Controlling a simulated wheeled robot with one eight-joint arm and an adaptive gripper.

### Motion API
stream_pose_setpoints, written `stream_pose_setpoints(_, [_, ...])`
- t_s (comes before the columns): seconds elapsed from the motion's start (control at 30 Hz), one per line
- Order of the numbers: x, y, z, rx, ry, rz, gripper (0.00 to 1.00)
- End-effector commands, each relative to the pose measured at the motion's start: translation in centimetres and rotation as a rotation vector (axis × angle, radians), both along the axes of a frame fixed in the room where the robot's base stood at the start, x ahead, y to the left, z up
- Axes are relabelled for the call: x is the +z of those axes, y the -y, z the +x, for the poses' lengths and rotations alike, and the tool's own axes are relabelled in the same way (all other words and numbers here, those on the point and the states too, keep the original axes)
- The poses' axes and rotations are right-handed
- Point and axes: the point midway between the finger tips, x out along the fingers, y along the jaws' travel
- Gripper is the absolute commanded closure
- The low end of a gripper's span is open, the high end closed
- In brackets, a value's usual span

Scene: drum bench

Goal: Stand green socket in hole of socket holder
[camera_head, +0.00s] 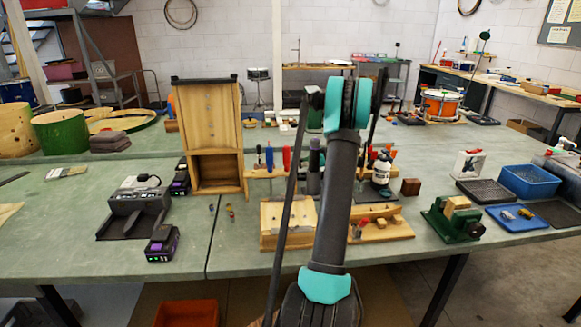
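I cannot make out the green socket for certain. Small parts on the bench are tiny, and my arm covers the middle of the view. A wooden board with small dark and coloured pieces (396,230) lies just right of my arm. I cannot tell whether either is the socket holder, and no hole can be made out clearly. My arm rises from the bottom centre and bends away at the top; my gripper is not visible.
An upright wooden cabinet (218,125) and a charger (138,210) stand left. A rack with coloured-handled tools (263,172) stands behind the tray. A white bottle (381,171), a green vise (452,226) and a blue bin (529,181) stand right.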

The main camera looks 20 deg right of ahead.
Motion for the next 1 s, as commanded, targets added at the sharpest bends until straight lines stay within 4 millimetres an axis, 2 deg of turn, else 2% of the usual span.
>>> stream_pose_setpoints(0.2, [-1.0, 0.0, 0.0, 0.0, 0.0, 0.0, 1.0])
stream_pose_setpoints(0.23, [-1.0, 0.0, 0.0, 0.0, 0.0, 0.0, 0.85])
stream_pose_setpoints(0.4, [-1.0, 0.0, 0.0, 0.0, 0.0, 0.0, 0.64])
stream_pose_setpoints(0.77, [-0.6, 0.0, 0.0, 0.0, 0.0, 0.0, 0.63])
stream_pose_setpoints(0.87, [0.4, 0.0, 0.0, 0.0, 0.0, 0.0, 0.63])
stream_pose_setpoints(1.0, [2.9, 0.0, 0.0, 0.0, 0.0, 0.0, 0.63])
